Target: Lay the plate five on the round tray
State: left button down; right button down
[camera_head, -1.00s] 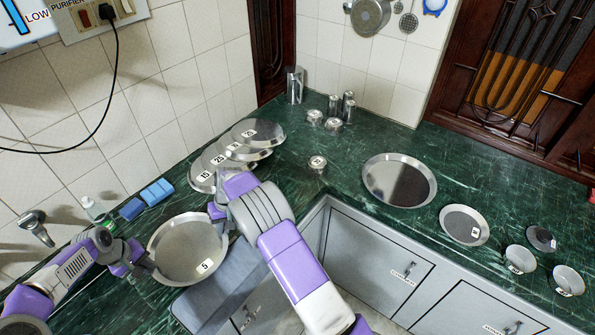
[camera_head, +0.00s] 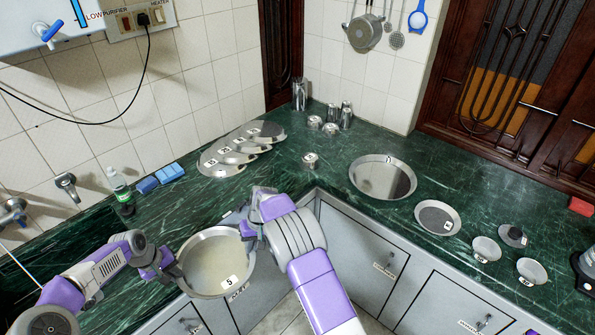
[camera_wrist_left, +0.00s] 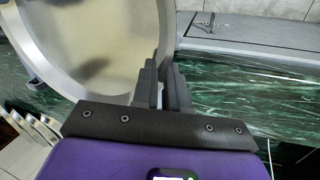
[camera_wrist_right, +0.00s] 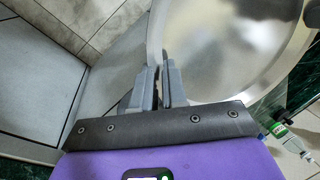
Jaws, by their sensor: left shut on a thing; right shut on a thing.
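Plate five (camera_head: 212,263) is a round, shallow steel plate with a "5" label on its near rim. It is held in front of the counter at lower centre-left. My left gripper (camera_head: 174,269) is shut on its left rim, also seen in the left wrist view (camera_wrist_left: 163,88). My right gripper (camera_head: 252,238) is shut on its right rim, also seen in the right wrist view (camera_wrist_right: 160,86). A large, empty, shiny round tray (camera_head: 372,180) lies on the green counter, right of and beyond my right gripper.
Several overlapping labelled plates (camera_head: 222,166) lie at the back left. A smaller dish (camera_head: 436,216) and small bowls (camera_head: 486,248) sit right of the tray. Steel cups (camera_head: 346,116) stand at the back corner. A bottle (camera_head: 119,188) and blue sponges (camera_head: 160,176) are at left.

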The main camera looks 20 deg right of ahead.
aim_at(382, 178)
jog(key=z, duration=3.25)
jog(key=k, duration=1.55)
jog(key=u, duration=1.2)
jog(key=i, duration=1.7)
jog(key=u, duration=0.05)
jog(key=k, duration=0.15)
jog(key=z, duration=0.05)
